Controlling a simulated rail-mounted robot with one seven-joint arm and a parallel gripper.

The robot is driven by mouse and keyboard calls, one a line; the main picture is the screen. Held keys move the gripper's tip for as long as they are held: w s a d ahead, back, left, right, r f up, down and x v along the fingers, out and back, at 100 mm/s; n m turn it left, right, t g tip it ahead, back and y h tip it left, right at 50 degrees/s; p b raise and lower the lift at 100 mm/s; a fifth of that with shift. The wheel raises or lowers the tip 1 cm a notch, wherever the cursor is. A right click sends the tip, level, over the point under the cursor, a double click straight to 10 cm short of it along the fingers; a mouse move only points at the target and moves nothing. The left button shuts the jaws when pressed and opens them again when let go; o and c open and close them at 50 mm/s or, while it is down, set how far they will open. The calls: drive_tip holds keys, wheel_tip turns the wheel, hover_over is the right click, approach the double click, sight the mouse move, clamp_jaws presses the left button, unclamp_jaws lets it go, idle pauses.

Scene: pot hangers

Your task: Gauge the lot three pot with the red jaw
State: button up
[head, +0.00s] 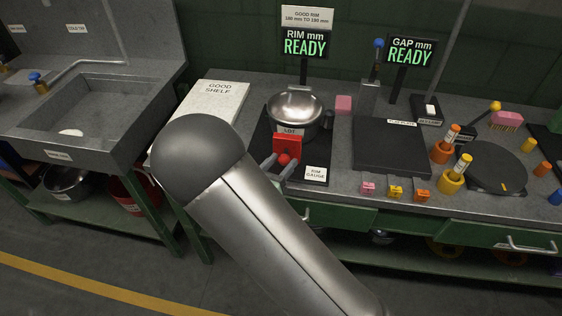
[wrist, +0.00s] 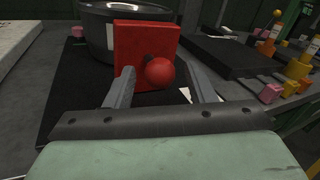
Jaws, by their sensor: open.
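A steel pot (head: 295,106) with a tag reading "LOT" sits on the black rim gauge (head: 314,158); the lot number is not readable. The red jaw (head: 292,145) is an upright plate at the pot's near side, with a red ball knob (head: 283,159) on its front. In the wrist view the red jaw (wrist: 128,42) stands before the dark pot side (wrist: 97,35); whether they touch is unclear. My gripper (wrist: 158,76) is open, one finger on each side of the red knob (wrist: 161,72), without visible grip. The rim display (head: 305,43) reads READY.
A pale "GOOD SHELF" board (head: 212,103) lies left of the gauge. A dark flat plate (head: 392,147) lies to the right, with small coloured blocks (head: 395,191) along the front. Orange and yellow cups (head: 442,152) stand beyond. A gap display (head: 411,51) also reads READY.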

sight(284, 152)
drive_tip(key=shift+w+d, duration=0.1)
drive_tip(key=shift+w, duration=0.1)
drive_tip(key=shift+c, duration=0.3)
drive_tip(key=c, duration=0.8)
drive_tip(key=shift+w+d, duration=0.2)
drive_tip(key=shift+w, duration=0.9)
drive_tip(key=shift+w+d, duration=0.2)
drive_tip(key=shift+w, duration=0.9)
drive_tip(key=o, duration=0.9)
drive_tip(key=shift+c, duration=0.2)
drive_tip(key=b+v, duration=0.2)
drive_tip(key=v, duration=1.5)
drive_tip(key=shift+s+a, duration=0.15)
drive_tip(key=shift+s, duration=0.05)
